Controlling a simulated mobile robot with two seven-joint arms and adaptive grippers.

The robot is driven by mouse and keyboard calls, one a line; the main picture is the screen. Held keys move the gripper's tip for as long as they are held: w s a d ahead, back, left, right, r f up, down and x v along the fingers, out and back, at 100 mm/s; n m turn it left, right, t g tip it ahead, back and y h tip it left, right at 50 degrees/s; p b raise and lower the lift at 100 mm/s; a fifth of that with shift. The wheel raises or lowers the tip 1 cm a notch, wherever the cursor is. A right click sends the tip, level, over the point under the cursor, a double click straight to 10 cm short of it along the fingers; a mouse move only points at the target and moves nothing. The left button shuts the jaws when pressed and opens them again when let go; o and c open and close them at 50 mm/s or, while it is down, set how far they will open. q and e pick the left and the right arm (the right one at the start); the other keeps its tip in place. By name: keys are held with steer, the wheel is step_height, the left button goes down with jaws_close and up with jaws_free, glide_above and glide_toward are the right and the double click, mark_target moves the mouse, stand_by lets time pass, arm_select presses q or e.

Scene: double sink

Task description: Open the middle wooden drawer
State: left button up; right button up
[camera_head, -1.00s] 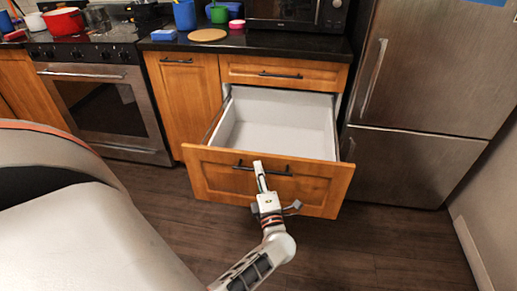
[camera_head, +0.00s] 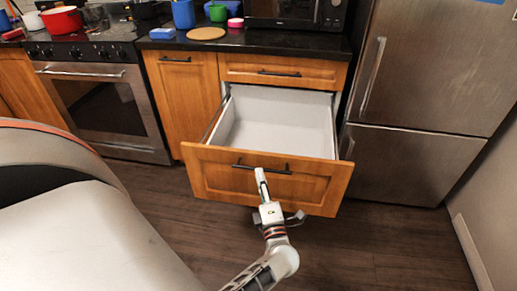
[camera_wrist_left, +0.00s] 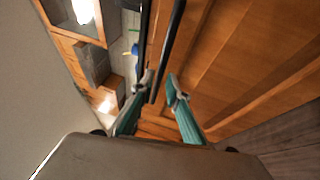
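The middle wooden drawer (camera_head: 215,182) stands far out of the cabinet, and its white inside (camera_head: 275,125) looks empty. Its dark bar handle (camera_head: 278,170) runs across the top of the front; a dark bar (camera_wrist_left: 172,45) also shows in the left wrist view. My left gripper (camera_head: 261,172) is in front of the drawer, its tips at or just below the handle in the picture. In the left wrist view its two teal fingers (camera_wrist_left: 159,82) are apart, with the bar's end showing between them. Whether they touch the bar is unclear. My right gripper is not in view.
A closed drawer (camera_head: 285,72) is above the open one, and a closed cupboard door (camera_head: 185,95) is to its left. A steel fridge (camera_head: 415,110) stands close on the right, an oven (camera_head: 105,105) on the left. The floor (camera_head: 340,245) in front is clear.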

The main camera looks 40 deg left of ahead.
arm_select(q)
steer(key=v, duration=0.3)
steer(key=shift+s+d, duration=0.25)
steer(key=shift+d, duration=0.1)
steer(key=w+d+r+m+t+h+p, duration=0.1)
steer(key=d+r+m+t+h+p, duration=0.2)
steer(key=d+r+m+t+h, duration=0.6)
steer(key=s+d+f+m+g+h+p, duration=0.25)
steer(key=s+d+f+m+h, duration=0.35)
steer(key=m, duration=0.8)
steer(key=s+f+m+g+h+p, duration=0.2)
steer(key=s+f+m+g, duration=0.2)
steer(key=s, duration=0.3)
steer(key=s+d+f+m+g+h+p, duration=0.1)
steer(key=s+f+m+g+p, duration=0.1)
steer(key=s+f+m+g, duration=0.2)
steer(key=s+m, duration=0.3)
steer(key=s, duration=0.1)
steer(key=shift+h, duration=0.4)
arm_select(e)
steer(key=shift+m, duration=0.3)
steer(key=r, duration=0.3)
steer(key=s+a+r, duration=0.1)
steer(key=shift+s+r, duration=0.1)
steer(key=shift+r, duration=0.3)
